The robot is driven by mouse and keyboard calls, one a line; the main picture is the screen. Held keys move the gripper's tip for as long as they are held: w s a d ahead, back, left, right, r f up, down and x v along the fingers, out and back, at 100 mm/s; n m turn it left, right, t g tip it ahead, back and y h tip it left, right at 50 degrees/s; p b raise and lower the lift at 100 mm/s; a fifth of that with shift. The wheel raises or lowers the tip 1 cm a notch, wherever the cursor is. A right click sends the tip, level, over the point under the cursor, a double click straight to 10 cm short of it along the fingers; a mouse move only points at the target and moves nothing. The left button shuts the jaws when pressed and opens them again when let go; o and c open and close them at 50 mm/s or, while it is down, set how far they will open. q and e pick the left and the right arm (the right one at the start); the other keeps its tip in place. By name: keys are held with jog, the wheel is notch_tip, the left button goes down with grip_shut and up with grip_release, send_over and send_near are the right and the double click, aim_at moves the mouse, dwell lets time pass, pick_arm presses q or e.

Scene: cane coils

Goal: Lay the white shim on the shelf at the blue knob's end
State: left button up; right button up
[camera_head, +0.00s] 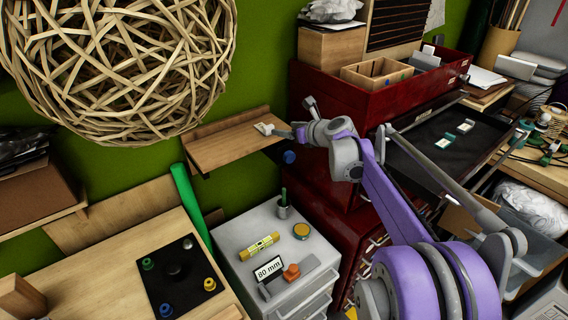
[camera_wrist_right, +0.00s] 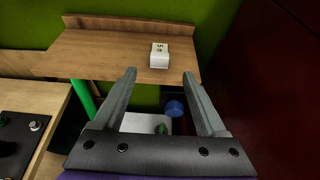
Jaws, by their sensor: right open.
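The white shim (camera_head: 268,129) lies flat on the wooden shelf (camera_head: 222,147), near its right end. In the right wrist view the shim (camera_wrist_right: 159,58) shows dark markings on top and sits near the shelf's front edge (camera_wrist_right: 110,72). The blue knob (camera_head: 289,157) is just below the shelf's right end; it also shows in the right wrist view (camera_wrist_right: 174,108). My right gripper (camera_head: 291,117) is open beside that end. In the wrist view the shim appears just beyond the spread fingertips (camera_wrist_right: 159,74), with nothing between them. My left gripper is not in view.
A woven cane ball (camera_head: 120,65) fills the upper left. A red cabinet (camera_head: 345,100) stands right of the shelf. Below are a grey drawer unit (camera_head: 240,235) with small items and a green tube (camera_head: 190,203). A black board with knobs (camera_head: 180,275) lies on the left bench.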

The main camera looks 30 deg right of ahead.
jog(key=s+a+f+n+g+y, duration=0.1)
jog(key=s+a+f+n+g, duration=0.15)
jog(key=s+a+n, duration=0.5)
jog(key=s+a+f+n+g, duration=0.2)
jog(key=s+a+f+n, duration=0.2)
jog(key=s+a+n, duration=0.35)
jog(key=s+a+f+n+g+h, duration=0.1)
jog(key=s+a+f+n, duration=0.1)
jog(key=s+f+n, duration=0.4)
jog(key=s+a+f+n+g+h, duration=0.1)
jog(key=s+a+f+n+g, duration=0.1)
jog(key=s+f+n, duration=0.5)
jog(key=s+n, duration=0.6)
jog(key=s, duration=0.1)
jog(key=shift+s+a+h, duration=0.3)
jog(key=shift+s+h, duration=0.05)
jog(key=shift+h, duration=0.05)
